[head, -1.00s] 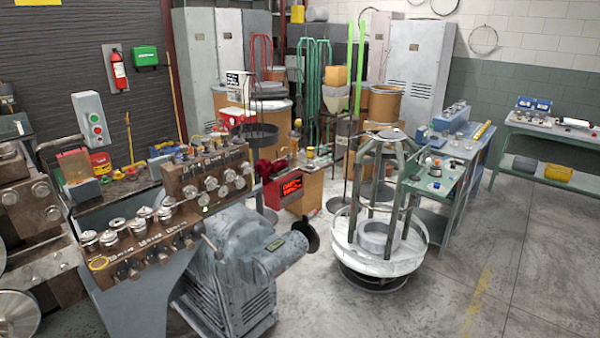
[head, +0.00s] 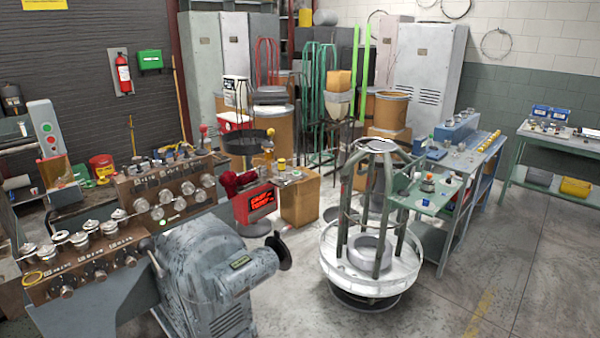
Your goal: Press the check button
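I cannot tell which control is the check button. A grey control box (head: 47,129) with a green and a red round button stands at the far left, above the coiling machine. A red box (head: 255,204) with a lit red display sits left of centre, behind the coiling machine. The grey coiling machine (head: 205,275) has brown head blocks with several metal rollers and knobs and fills the lower left. Small coloured items, too small to make out, sit on the green bench (head: 425,200) right of centre. Neither of my grippers is in view.
A round wire stand (head: 372,262) with a white base is on the floor at the centre right. A cardboard box (head: 300,200) is beside the red box. A second bench (head: 555,140) is at the far right. Concrete floor (head: 520,260) is clear at the lower right.

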